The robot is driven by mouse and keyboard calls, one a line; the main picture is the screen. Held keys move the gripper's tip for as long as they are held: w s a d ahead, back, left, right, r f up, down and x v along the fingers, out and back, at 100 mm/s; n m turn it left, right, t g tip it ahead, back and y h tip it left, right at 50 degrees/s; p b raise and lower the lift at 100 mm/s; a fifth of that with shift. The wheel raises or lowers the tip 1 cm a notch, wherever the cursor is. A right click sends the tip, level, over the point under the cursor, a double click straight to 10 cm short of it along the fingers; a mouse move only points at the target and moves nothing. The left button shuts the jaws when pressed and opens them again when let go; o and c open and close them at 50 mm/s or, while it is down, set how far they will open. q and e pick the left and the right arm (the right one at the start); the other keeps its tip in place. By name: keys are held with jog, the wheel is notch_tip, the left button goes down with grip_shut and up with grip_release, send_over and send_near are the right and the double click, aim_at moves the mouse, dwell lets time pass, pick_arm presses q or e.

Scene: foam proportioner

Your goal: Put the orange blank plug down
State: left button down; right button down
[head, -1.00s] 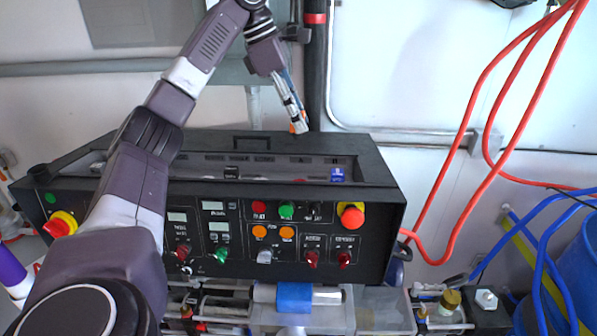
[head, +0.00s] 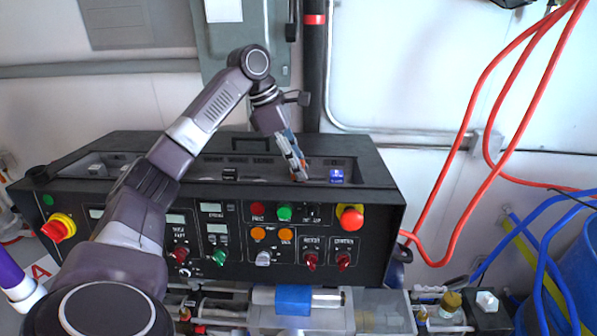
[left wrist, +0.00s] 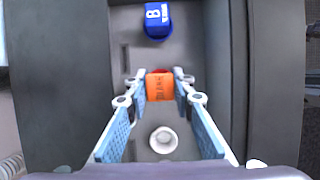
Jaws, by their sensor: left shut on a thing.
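The orange blank plug (left wrist: 160,87) is between the fingertips of my left gripper (left wrist: 160,91) in the left wrist view. The gripper is shut on it. A bit of red shows just beyond the plug. In the head view my left gripper (head: 298,174) reaches down into the long recess on top of the black console, left of a blue plug (head: 337,175). The blue plug, marked with a white B, also shows in the left wrist view (left wrist: 158,21), beyond the orange one. I cannot tell whether the orange plug touches the recess floor. My right gripper is out of view.
The black console (head: 330,215) has knobs, buttons and a red emergency stop (head: 350,217) on its front. A white ring-shaped piece (left wrist: 164,140) lies in the recess under my left gripper. Recess walls stand close on both sides. Red hoses (head: 472,175) hang at the right.

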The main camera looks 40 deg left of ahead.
pick_arm(q)
notch_tip(320, 180, down, 2)
jog(key=shift+f, duration=0.1)
jog(key=shift+f, duration=0.15)
jog(key=c, duration=1.7)
grip_release()
jog(key=shift+o, duration=0.2)
jog(key=shift+a+r, duration=0.1)
jog(key=shift+r, duration=0.25)
jog(key=v, duration=1.1)
jog(key=shift+r, duration=0.3)
